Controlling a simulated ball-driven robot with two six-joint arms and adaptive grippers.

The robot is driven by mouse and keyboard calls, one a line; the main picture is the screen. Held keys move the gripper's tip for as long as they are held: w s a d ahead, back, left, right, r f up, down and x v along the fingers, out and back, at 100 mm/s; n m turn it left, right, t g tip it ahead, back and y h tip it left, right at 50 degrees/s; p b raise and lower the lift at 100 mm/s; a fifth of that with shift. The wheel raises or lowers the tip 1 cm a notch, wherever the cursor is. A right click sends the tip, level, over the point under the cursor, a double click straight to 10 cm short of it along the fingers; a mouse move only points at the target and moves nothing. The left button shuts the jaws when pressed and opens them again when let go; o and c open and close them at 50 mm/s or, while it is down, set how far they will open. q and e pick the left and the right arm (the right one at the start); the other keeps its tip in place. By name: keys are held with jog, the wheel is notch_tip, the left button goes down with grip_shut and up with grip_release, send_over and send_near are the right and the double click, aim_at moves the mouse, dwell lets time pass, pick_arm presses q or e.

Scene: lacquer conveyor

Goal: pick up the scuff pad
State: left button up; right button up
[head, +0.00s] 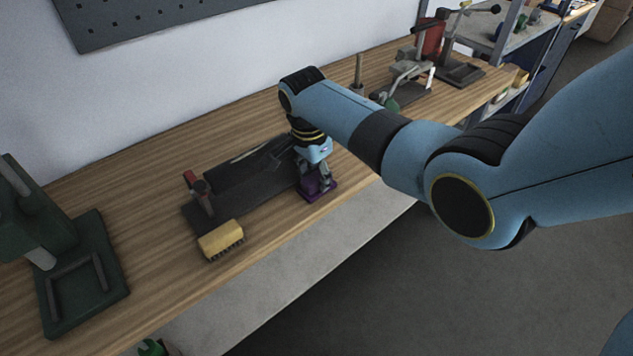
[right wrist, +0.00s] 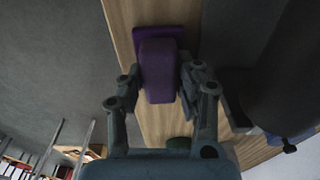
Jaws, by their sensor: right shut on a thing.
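The scuff pad, taken to be the purple block (right wrist: 160,72), is between the fingers of my right gripper (head: 317,172). In the right wrist view the fingers of this gripper (right wrist: 161,80) close on its two sides. A flat purple piece (right wrist: 158,34) shows behind the block, above the wooden bench; in the head view purple (head: 318,191) shows under the fingertips near the bench's front edge. I cannot tell whether the block touches the flat piece or is clear of it. My left gripper is out of view.
A long dark vise-like tool (head: 250,172) lies just left of my right gripper. A yellow brush-like block (head: 221,240) sits at its front. A green machine (head: 85,275) stands at the left. A press-like tool (head: 408,80) stands farther right on the wooden bench (head: 150,195).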

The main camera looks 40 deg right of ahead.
jog(key=shift+c, duration=0.6)
jog(key=shift+r, duration=0.1)
jog(key=shift+r, duration=0.2)
jog(key=r, duration=0.2)
jog(key=s+r, duration=0.1)
jog(key=r, duration=0.1)
jog(key=shift+d, duration=0.3)
jog(key=s+d+r, duration=0.4)
jog(key=s+r, duration=0.2)
jog(key=s, duration=0.3)
jog(key=shift+s+d+r, duration=0.2)
jog(key=shift+d, duration=0.1)
